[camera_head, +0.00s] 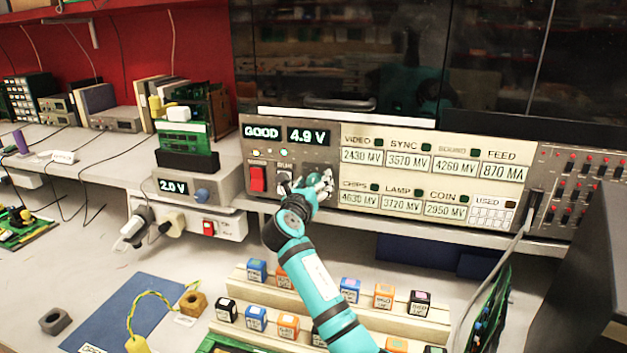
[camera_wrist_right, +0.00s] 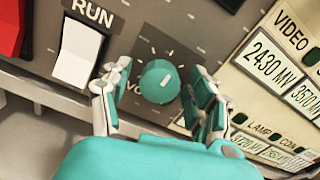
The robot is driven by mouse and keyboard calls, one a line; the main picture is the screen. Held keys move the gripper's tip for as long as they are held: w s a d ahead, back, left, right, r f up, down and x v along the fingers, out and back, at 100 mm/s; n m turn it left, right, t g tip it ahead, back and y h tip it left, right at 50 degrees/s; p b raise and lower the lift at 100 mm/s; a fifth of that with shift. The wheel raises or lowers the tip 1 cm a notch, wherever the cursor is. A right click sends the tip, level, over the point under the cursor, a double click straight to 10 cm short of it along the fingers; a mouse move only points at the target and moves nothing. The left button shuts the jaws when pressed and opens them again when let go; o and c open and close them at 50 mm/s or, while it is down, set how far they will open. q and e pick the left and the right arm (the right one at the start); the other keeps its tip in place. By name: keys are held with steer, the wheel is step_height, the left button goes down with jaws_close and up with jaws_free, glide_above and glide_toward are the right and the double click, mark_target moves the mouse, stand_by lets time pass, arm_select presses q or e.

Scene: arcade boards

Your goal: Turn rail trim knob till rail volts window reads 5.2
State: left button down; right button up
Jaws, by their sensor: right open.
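The window on the grey panel (camera_head: 308,136) reads 4.9 V, with a GOOD window (camera_head: 262,132) beside it. A round teal knob (camera_wrist_right: 158,82) with a pale pointer mark and tick marks around it shows in the right wrist view; its label is partly covered. My right gripper (camera_wrist_right: 160,72) is open, with one finger on each side of the knob and visible gaps between. My left gripper is not in view.
A red switch (camera_head: 258,179) and a white RUN switch (camera_wrist_right: 77,54) sit left of the knob. MV readout windows (camera_head: 361,156) are to the right. A separate unit reading 2.0 V (camera_head: 173,186) has a blue knob (camera_head: 201,195). Small labelled cubes (camera_head: 383,295) stand on steps below.

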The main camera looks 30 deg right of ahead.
steer(key=c, duration=1.2)
steer(key=shift+o, duration=0.2)
steer(key=shift+m, duration=0.5)
steer(key=m, duration=0.6)
steer(key=shift+f+m+b, duration=0.1)
steer(key=shift+m+b, duration=0.2)
steer(key=shift+b, duration=0.05)
steer(key=m+b, duration=0.2)
steer(key=m, duration=0.2)
steer(key=shift+f, duration=0.1)
steer(key=shift+s+m+b, duration=0.1)
steer(key=shift+m+b, duration=1)
steer(key=shift+m, duration=1.1)
steer(key=shift+d, duration=0.1)
